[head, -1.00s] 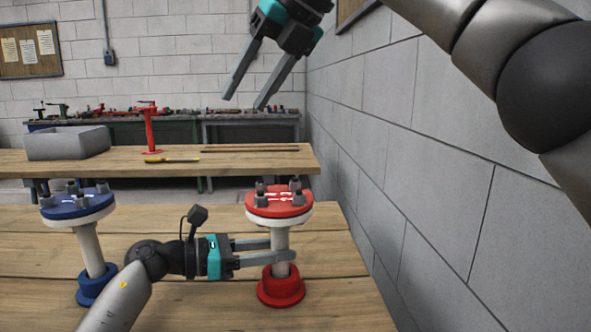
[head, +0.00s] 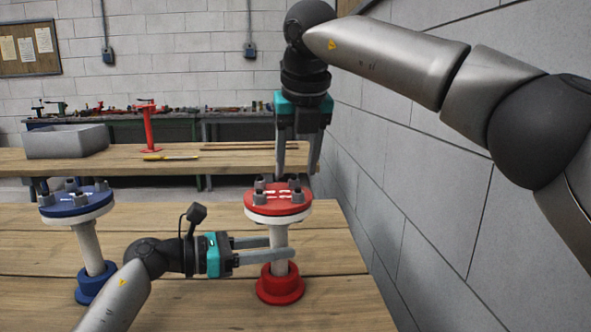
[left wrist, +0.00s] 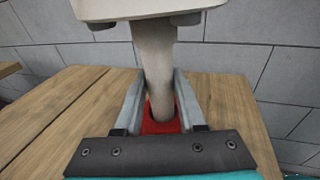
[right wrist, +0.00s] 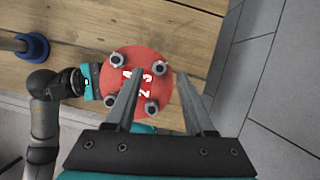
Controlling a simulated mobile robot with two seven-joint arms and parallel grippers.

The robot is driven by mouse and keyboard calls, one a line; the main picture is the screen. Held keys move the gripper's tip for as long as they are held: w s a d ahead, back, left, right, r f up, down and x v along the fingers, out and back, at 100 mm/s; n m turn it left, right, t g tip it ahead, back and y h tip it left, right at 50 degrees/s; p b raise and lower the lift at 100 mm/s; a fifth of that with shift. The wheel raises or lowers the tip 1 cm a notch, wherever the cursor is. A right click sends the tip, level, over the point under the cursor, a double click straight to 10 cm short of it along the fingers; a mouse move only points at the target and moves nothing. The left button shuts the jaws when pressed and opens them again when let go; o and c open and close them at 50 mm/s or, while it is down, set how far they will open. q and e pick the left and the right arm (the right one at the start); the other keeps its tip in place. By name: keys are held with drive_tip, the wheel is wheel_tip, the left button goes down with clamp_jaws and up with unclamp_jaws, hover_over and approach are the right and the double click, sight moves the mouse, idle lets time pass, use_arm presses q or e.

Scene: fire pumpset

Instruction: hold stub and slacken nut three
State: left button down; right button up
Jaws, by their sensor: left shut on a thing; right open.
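The red stub has a red-topped flange (head: 278,198) with several grey nuts, a pale pipe and a red base (head: 280,285). My left gripper (head: 281,248) is shut on its pipe (left wrist: 155,65) between flange and base. The stub stands upright. My right gripper (head: 298,172) points down, open and empty, above the flange's far right side. In the right wrist view, white numerals mark the flange (right wrist: 138,85). A 3 seems to lie near the upper-right nut (right wrist: 157,67), which shows between the right fingertips (right wrist: 160,74). No contact is visible.
A blue-topped stub (head: 77,205) stands left on the same wooden table (head: 190,222). Behind is a bench (head: 110,163) with a grey bin (head: 68,142), a red stand (head: 148,130) and a yellow tool (head: 170,158). A block wall (head: 400,210) is close on the right.

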drive_tip(key=shift+x, duration=0.9)
clamp_jaws()
